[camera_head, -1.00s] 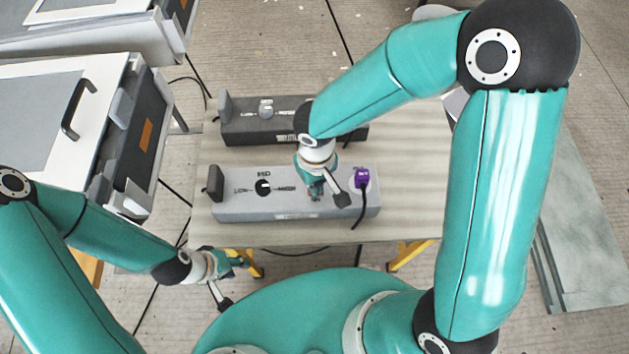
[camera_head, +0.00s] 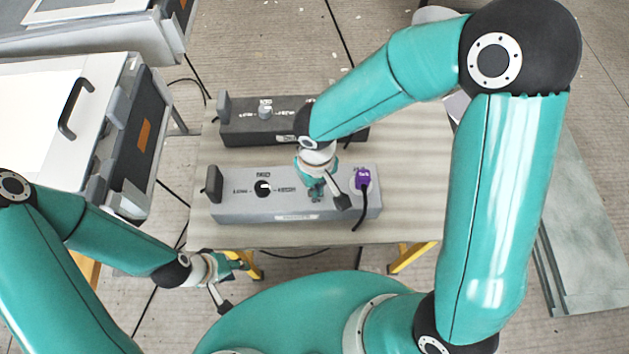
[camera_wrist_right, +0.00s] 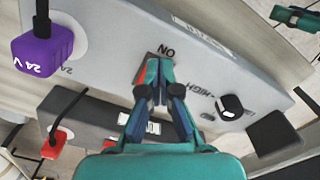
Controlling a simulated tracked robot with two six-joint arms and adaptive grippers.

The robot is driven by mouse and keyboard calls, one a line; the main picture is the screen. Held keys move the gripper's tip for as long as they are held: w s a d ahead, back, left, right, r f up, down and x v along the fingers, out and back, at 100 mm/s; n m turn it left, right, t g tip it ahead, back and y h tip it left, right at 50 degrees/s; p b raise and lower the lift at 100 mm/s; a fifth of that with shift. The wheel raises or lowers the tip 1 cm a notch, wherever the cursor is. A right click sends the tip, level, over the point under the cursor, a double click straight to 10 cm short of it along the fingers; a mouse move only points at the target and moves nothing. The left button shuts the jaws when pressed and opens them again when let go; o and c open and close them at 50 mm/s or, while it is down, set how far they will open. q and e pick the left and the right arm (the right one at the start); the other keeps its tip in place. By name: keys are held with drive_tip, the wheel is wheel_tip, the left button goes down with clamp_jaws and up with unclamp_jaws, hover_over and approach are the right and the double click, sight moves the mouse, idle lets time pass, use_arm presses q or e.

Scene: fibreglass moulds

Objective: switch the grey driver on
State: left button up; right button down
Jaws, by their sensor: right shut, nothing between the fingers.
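The grey driver (camera_head: 235,206) is a long light grey box on the front part of the table, with a black knob (camera_head: 263,188) and a purple plug (camera_head: 362,180). In the right wrist view the grey driver (camera_wrist_right: 190,42) fills the upper part, and its knob (camera_wrist_right: 232,105) shows right of the fingers. My right gripper (camera_wrist_right: 155,62) is shut and empty, its tips at the box's top beside the letters "ON". My left gripper (camera_head: 240,262) hangs before the table's front edge, too small to read.
A dark driver (camera_head: 240,130) stands behind the grey one, with a red plug (camera_wrist_right: 55,144). A white-topped cabinet (camera_head: 30,110) stands left of the table (camera_head: 405,215). The table's right part is bare.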

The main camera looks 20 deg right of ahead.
drive_tip(key=shift+r+p, duration=2.2)
drive_tip(key=shift+r, duration=1.25)
use_arm(q)
wheel_tip(320, 180, up, 5)
drive_tip(key=shift+f, duration=0.15)
use_arm(e)
drive_tip(key=shift+f, duration=0.1)
